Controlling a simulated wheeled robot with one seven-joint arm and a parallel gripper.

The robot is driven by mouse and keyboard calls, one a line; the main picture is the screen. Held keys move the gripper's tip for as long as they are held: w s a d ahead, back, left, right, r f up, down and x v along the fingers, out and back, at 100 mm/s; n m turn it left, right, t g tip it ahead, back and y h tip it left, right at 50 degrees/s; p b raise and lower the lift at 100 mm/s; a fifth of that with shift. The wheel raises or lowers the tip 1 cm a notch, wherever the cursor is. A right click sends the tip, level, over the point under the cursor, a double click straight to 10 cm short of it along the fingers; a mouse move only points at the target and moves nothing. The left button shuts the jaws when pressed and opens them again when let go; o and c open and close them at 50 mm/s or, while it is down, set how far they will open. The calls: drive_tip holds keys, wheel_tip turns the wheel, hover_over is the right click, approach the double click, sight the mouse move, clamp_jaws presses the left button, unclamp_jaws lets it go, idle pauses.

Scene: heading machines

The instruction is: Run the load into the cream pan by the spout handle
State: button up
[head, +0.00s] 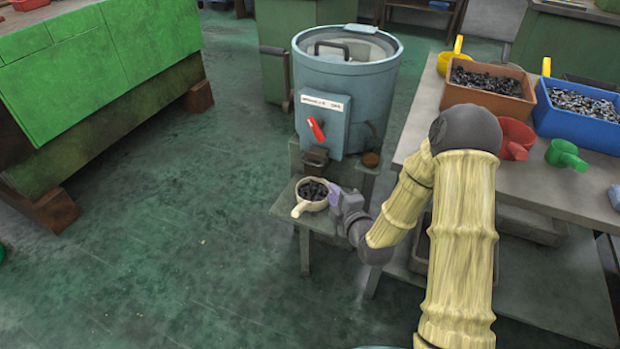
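The cream pan (302,208) sits on a low grey-green stand (338,228) under the drum's front. Dark small parts (314,190) lie in the pan, and its handle points toward the lower left. The blue-grey drum machine (372,85) stands behind it, with a dark spout (315,158) just above the pan. A red handle (315,128) slants on the box at the drum's front; I cannot tell whether it is the spout handle. My gripper (335,198) is at the pan's right side, close to its rim. Whether it touches the pan or is shut cannot be told.
The table at right holds an orange-brown bin (487,98) and a blue bin (572,135) of small parts, plus a red scoop (517,135) and a green scoop (566,156). A green cabinet (85,75) stands at left. The floor between is clear.

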sight(310, 163)
drive_tip(key=shift+f, duration=0.15)
drive_tip(key=shift+w, duration=0.1)
drive_tip(key=b+x, duration=0.3)
drive_tip(key=x, duration=1.4)
drive_tip(key=shift+w+a, duration=0.15)
clamp_jaws()
